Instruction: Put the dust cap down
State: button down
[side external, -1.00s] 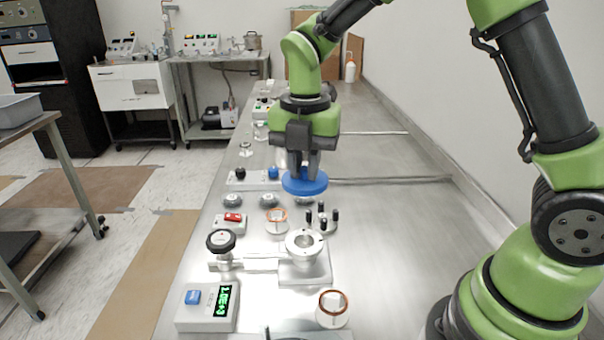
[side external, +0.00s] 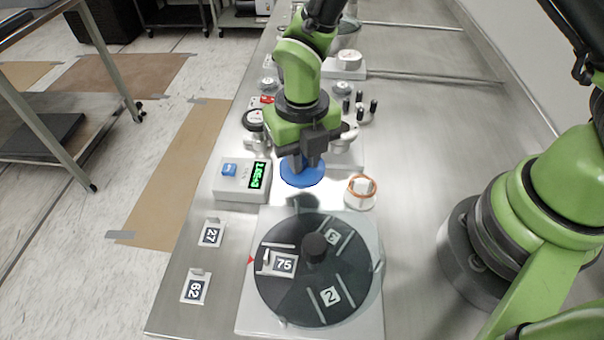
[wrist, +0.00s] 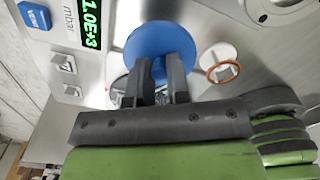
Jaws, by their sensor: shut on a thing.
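The dust cap is a blue disc (side external: 302,174). My gripper (side external: 298,160) is shut on it and holds it flat below the fingers. It appears to be held above the bench, between the gauge box and the copper-ringed piece. In the wrist view the blue disc (wrist: 160,48) shows beyond my two dark fingers (wrist: 160,72). The fingers hide the part of the cap that they grip.
A gauge box (side external: 243,179) with a green display stands left of the cap. A white piece with a copper ring (side external: 361,190) is to the right. A dark round glass-like plate (side external: 340,262) with numbered tags lies in front. Bare bench (side external: 425,130) lies to the right.

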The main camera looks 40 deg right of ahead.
aim_at(302, 188)
jog(key=shift+f, duration=2.35)
jog(key=shift+f, duration=0.2)
jog(key=c, duration=1.1)
grip_release()
jog(key=shift+r, duration=0.15)
